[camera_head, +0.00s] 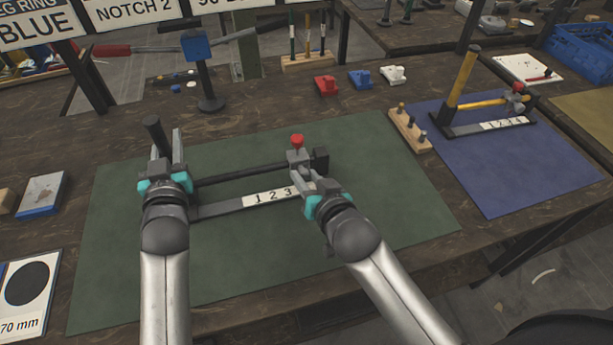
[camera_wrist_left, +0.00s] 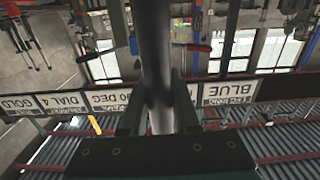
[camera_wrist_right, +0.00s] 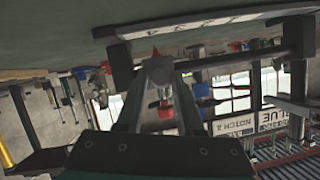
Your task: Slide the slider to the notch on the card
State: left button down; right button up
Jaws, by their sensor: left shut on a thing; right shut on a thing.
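The card (camera_head: 135,12) above reads "NOTCH 2". My right gripper (camera_head: 318,186) is shut on the slider; its red knob also shows in the right wrist view (camera_wrist_right: 166,109). My left gripper (camera_head: 166,170) is shut on the press's dark upright handle (camera_head: 155,135), which fills the middle of the left wrist view (camera_wrist_left: 158,70).
A blue mat (camera_head: 540,175) at the right holds a second press with a yellow handle (camera_head: 463,75). A wooden peg block (camera_head: 408,130) stands between the mats. Red, blue and white small parts lie behind. A blue-headed stand (camera_head: 205,75) is at the back left.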

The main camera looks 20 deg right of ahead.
grip_shut()
dwell(0.8)
